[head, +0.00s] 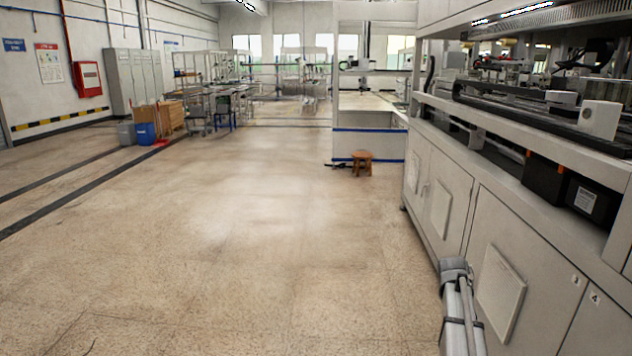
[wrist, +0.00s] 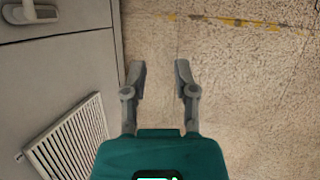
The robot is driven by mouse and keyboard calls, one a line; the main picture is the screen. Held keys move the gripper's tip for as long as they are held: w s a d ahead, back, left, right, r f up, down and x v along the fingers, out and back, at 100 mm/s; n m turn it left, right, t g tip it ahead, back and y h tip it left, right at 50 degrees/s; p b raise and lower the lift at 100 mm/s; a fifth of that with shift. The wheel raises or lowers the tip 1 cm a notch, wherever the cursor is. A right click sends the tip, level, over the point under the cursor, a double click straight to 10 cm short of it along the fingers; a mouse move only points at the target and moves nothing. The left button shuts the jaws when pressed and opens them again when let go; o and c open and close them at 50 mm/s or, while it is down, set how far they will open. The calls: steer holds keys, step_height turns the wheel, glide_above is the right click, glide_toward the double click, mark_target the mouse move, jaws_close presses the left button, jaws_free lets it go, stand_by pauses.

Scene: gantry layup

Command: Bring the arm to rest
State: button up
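My gripper (wrist: 160,80) shows in the wrist view with its two grey fingers apart and nothing between them. It hangs over bare speckled floor, just right of a grey cabinet front. In the head view, part of my arm shows low at the right, in front of the cabinet doors. My gripper does not show in the head view.
A long grey machine cabinet (head: 447,184) runs along the right side. Its vent grille (wrist: 70,142) and handle (wrist: 28,12) show in the wrist view. A wooden stool (head: 362,158) and a blue bin (head: 146,132) stand farther off. The floor (head: 230,230) ahead is clear.

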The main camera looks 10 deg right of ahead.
steer(key=s+a+f+n+t+y, duration=0.15)
steer(key=s+a, duration=0.25)
steer(key=a, duration=1.3)
steer(key=s+a+t, duration=0.3)
steer(key=a, duration=1.4)
step_height(320, 180, up, 26)
steer(key=p, duration=2.6)
steer(key=shift+a+r, duration=0.15)
steer(key=shift+r, duration=0.1)
steer(key=shift+o, duration=1.4)
